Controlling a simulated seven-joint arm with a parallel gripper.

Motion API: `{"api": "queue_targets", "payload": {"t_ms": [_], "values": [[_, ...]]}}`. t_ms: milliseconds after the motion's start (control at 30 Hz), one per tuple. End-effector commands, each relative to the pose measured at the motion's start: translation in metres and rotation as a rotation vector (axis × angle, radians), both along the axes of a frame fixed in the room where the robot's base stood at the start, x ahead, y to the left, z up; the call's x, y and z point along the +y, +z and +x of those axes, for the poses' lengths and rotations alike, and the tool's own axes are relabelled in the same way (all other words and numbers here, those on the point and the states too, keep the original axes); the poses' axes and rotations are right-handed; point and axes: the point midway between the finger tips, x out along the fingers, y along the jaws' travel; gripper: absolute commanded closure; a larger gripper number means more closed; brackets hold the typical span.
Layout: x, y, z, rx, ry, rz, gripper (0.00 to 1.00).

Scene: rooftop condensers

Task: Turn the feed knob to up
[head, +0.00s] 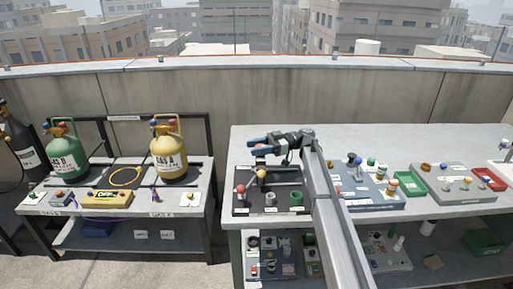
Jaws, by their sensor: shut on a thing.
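A black panel (297,208) lies on the grey bench at the middle of the head view. It carries a red ball-topped part (240,189), a yellow ball-topped part (261,174) and small round fittings along its front.
Right of my arm stand a blue-grey panel (378,199) with knobs and bottles, a green tray (409,184), a grey panel (455,190) and a red tray (488,179). A separate left table holds green (63,153) and yellow (168,150) gas cylinders. The bench's back is clear.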

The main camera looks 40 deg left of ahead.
Motion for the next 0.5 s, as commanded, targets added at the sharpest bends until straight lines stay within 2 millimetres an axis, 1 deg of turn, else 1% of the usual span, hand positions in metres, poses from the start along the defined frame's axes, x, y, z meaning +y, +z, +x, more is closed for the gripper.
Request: {"api": "queue_targets", "payload": {"t_ms": [200, 500], "values": [[0.0002, 0.0003, 0.0000, 0.000, 0.063, 0.001, 0.82], [-0.0008, 0.0003, -0.0011, 0.000, 0.081, 0.001, 0.82]]}}
